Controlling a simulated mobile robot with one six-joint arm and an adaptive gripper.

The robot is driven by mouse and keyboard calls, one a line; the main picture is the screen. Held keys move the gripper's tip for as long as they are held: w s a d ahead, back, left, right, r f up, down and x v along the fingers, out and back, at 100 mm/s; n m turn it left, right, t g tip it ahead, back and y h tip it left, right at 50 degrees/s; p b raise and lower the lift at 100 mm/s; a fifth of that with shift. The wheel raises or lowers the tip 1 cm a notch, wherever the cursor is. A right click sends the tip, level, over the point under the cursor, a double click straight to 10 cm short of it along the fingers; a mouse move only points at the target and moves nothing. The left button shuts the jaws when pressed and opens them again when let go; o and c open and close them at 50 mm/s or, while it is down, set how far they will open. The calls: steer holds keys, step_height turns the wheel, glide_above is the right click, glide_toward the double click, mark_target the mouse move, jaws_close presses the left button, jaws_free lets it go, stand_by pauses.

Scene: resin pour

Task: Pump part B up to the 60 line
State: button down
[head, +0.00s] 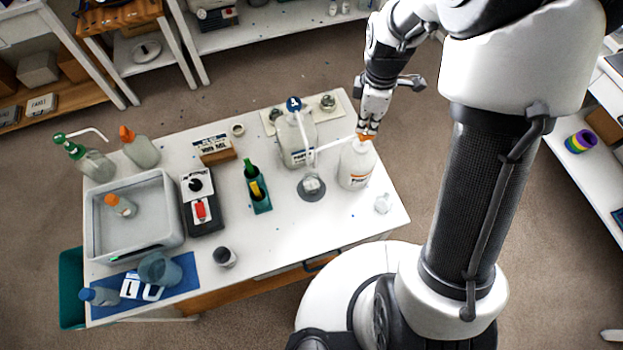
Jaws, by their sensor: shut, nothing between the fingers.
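The part B bottle (356,168), white with an orange label, stands at the right of the table. My gripper (367,135) is shut, with its fingertips at the orange pump head on top of this bottle. I cannot tell whether they touch or press it. A white spout reaches left from the pump, towards a clear mixing cup (311,185) on a dark round base. The cup's level and its lines are too small to read. The part A bottle (298,148), with a blue pump top marked A, stands to the left, behind the cup.
A green holder (258,196), a black device with a red switch (202,205) and a grey tub (92,215) stand to the left. The table front near the middle is mostly clear.

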steer(key=shift+f+b, duration=0.8)
steer(key=shift+f, duration=0.4)
steer(key=shift+r, duration=0.15)
steer(key=shift+r+p, duration=1.35)
steer(key=shift+r, duration=0.25)
steer(key=shift+f+b, duration=0.55)
steer(key=shift+f, duration=0.2)
steer(key=shift+r+p, duration=0.55)
steer(key=shift+r, duration=0.2)
step_height(320, 180, up, 6)
steer(key=p, duration=0.4)
steer(key=shift+p, duration=0.35)
